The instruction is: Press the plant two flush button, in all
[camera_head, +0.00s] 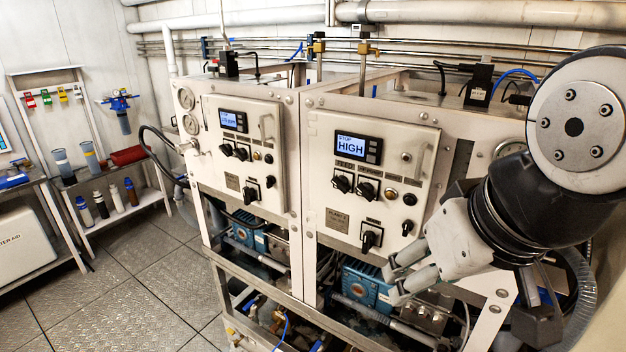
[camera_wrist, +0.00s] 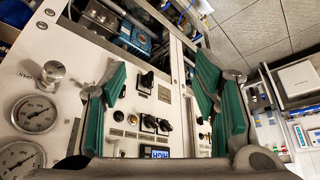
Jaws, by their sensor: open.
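The right-hand panel (camera_head: 365,150), with a plate that seems to read plant 2, shows HIGH on its display (camera_head: 355,147). On its right side are an amber round button or lamp (camera_head: 391,194), a black round one (camera_head: 409,199) and a lower black one (camera_head: 407,227). I cannot read which is flush. My gripper (camera_head: 396,283) is open and empty, below and right of these buttons, in front of the frame. In the wrist view its two teal-padded fingers (camera_wrist: 165,85) frame part of the panel, with the selector knob (camera_wrist: 147,80) between them; the left finger hides some of it.
A similar panel (camera_head: 238,150) stands to the left, with its own knobs. A pull handle (camera_head: 420,160) sticks out on the right panel. Pressure gauges (camera_wrist: 36,114) show at left in the wrist view. Open floor (camera_head: 130,280) lies left of the units, before a shelf (camera_head: 110,195).

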